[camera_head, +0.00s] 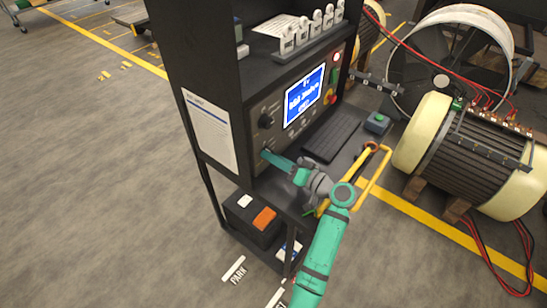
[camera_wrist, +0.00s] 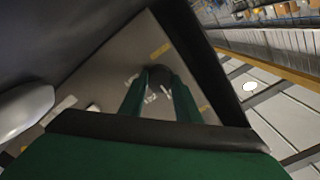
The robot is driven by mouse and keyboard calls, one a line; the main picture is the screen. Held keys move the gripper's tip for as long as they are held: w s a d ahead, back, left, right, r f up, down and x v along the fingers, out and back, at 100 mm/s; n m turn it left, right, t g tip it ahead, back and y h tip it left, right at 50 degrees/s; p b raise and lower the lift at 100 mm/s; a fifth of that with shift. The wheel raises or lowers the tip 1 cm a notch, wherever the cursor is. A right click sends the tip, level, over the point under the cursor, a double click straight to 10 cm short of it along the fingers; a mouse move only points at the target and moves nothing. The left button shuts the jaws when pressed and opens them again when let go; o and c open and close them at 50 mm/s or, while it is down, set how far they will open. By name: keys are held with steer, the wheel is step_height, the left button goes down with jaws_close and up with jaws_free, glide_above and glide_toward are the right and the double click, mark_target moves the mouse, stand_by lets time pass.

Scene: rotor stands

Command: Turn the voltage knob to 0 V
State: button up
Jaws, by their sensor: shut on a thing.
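The test cabinet's front panel (camera_head: 290,110) carries a lit blue screen (camera_head: 304,97) whose small text I cannot read for certain. A dark rotary knob (camera_head: 266,121) is free on the panel's left side. My green gripper (camera_head: 264,154) reaches to the panel below that knob and is shut on a lower knob, which its fingers hide in the head view. In the wrist view my fingers (camera_wrist: 158,92) point away, with a dark rounded shape (camera_wrist: 158,76) between their tips. The held knob's label and pointer are hidden, so I cannot read its setting.
A keyboard (camera_head: 331,139) lies on the shelf right of my gripper, near a small box with a green button (camera_head: 377,123). A yellow handle (camera_head: 374,178) stands near my forearm. A large rotor (camera_head: 470,150) is at right. Floor at left is open.

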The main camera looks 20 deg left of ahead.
steer(key=shift+f, duration=0.1)
steer(key=o, duration=1)
steer(key=shift+o, duration=0.2)
step_height(320, 180, up, 3)
steer(key=shift+r, duration=0.1)
steer(key=s+d+r, duration=0.3)
steer(key=s+r, duration=0.7)
steer(key=s, duration=0.3)
steer(key=shift+s+d, duration=0.3)
steer(key=shift+d, duration=0.1)
steer(key=shift+f, duration=0.1)
